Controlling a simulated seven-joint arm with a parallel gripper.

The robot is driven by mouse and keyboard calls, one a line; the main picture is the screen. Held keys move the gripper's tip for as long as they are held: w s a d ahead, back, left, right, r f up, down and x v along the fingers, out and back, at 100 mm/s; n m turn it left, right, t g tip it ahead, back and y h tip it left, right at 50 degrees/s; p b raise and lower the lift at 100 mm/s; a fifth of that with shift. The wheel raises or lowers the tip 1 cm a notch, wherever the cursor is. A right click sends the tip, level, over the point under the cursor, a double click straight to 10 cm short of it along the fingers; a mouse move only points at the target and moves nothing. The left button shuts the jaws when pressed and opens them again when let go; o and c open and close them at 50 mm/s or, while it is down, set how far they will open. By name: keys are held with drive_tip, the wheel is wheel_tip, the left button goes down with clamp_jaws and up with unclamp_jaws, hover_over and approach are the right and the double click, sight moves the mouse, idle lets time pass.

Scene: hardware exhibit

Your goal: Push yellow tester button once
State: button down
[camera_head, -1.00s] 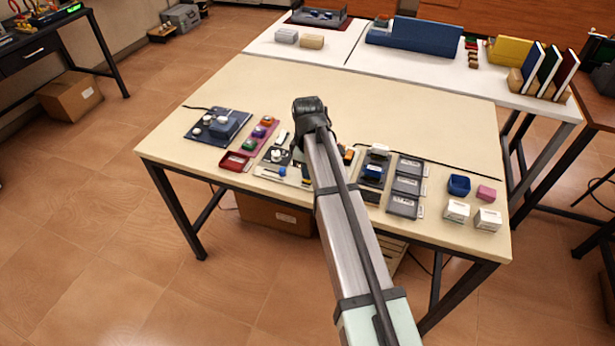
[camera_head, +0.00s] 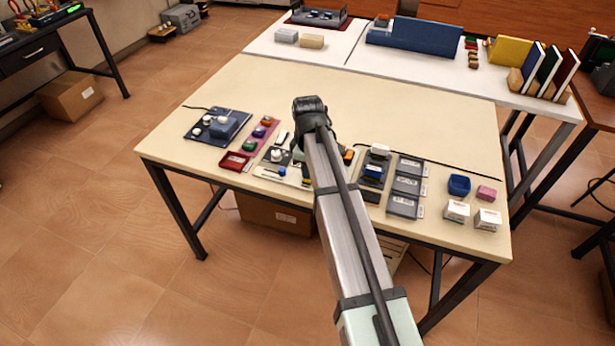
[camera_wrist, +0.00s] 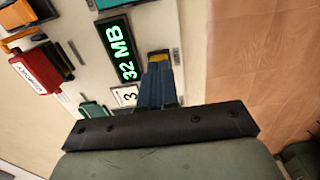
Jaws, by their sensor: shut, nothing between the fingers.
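The yellow button (camera_wrist: 159,55) shows in the wrist view just beyond the tips of my gripper (camera_wrist: 158,66). My gripper is shut and empty, its dark blue fingers side by side and pointing at the button. The fingers partly cover the button, and I cannot tell whether they touch it or whether it is pressed in. A display (camera_wrist: 121,48) beside it reads "32 MB" in green. In the head view my arm hides my fingertips and much of the tester area.
In the head view, a red tray (camera_head: 235,161), a blue device (camera_head: 218,126) and coloured buttons lie left of my arm. Grey trays (camera_head: 404,205) and white boxes (camera_head: 456,210) stand to the right. A red labelled part (camera_wrist: 35,74) shows in the wrist view.

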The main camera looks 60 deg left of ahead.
drive_tip(key=shift+r, duration=3.05)
